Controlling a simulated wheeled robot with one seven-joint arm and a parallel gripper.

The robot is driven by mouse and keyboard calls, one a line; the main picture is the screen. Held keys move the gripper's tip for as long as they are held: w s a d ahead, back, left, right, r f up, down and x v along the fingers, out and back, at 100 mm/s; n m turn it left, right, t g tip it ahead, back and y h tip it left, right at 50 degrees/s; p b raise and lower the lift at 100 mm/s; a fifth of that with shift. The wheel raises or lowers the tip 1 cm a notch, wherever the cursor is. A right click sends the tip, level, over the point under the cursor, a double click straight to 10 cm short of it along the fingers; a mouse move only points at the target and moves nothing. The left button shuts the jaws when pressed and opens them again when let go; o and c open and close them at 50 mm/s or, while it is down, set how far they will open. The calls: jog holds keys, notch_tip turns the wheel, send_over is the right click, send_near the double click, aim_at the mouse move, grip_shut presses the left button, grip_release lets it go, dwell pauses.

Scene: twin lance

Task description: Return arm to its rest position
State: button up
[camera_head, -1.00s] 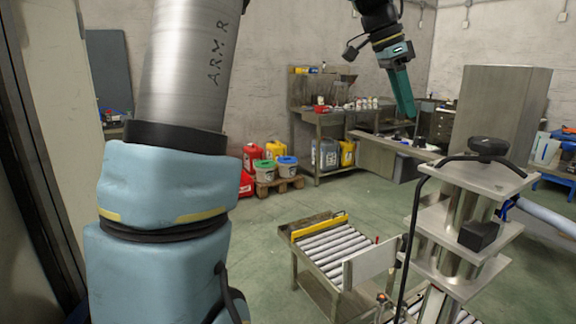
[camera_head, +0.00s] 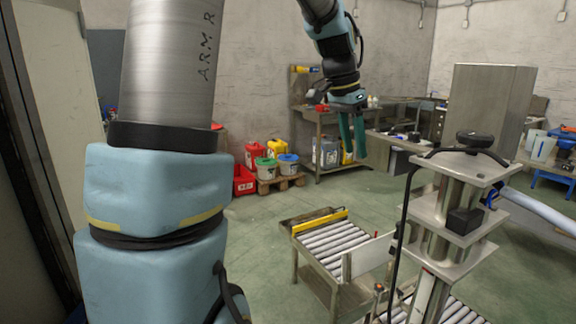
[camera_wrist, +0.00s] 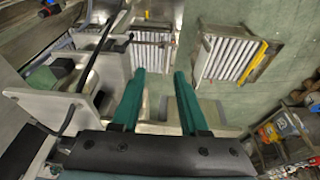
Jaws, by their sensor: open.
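My gripper (camera_head: 352,138) hangs in mid-air at the upper middle of the head view, its two green fingers pointing down. The fingers are apart and nothing is between them. In the wrist view my gripper (camera_wrist: 159,78) shows the same two green fingers spread, with green floor and metal parts beyond. My upper arm, marked ARM R, fills the left of the head view.
A roller conveyor (camera_head: 335,243) stands on the floor below my gripper; it also shows in the wrist view (camera_wrist: 228,58). A steel workbench (camera_head: 330,120) is behind, with canisters and buckets (camera_head: 288,165) on a pallet. Green floor (camera_head: 255,225) is open around the conveyor.

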jog(key=s+a+f+n+y, duration=0.1)
jog(key=s+a+f+n, duration=0.4)
jog(key=a+f, duration=0.3)
jog(key=s+a+f+n+y, duration=0.1)
jog(key=s+a+f+n, duration=0.5)
jog(key=a, duration=0.7)
notch_tip(320, 180, down, 2)
jog(key=shift+s+a+f+n+t+y, duration=0.15)
jog(key=shift+s+a+n+t+y, duration=0.15)
jog(key=shift+s, duration=0.25)
